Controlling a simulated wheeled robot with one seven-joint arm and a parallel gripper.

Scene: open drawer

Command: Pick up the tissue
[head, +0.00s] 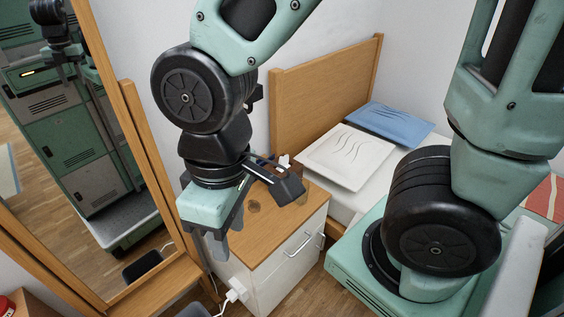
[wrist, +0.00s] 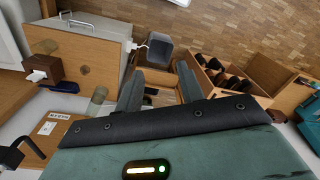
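The tissue (wrist: 37,76) is white and sticks out of a brown tissue box (wrist: 43,62) at the left of the wrist view. The box stands on the wooden top of the nightstand (wrist: 105,58). In the head view a small white bit of the tissue (head: 284,160) shows above the nightstand, and the box is mostly hidden behind my wrist. My gripper (head: 226,238) points down beside the nightstand's left edge in the head view. In the wrist view my gripper (wrist: 160,88) has its fingers apart with nothing held between them, well to the right of the tissue.
The white nightstand (head: 270,285) has a handled drawer. A bed with a white pillow (head: 346,156) and blue pillow (head: 389,121) stands behind it. A wood-framed mirror (head: 131,150) is close on the left. A dark grey box (wrist: 153,49) and a wooden shelf (wrist: 215,75) lie near my fingers.

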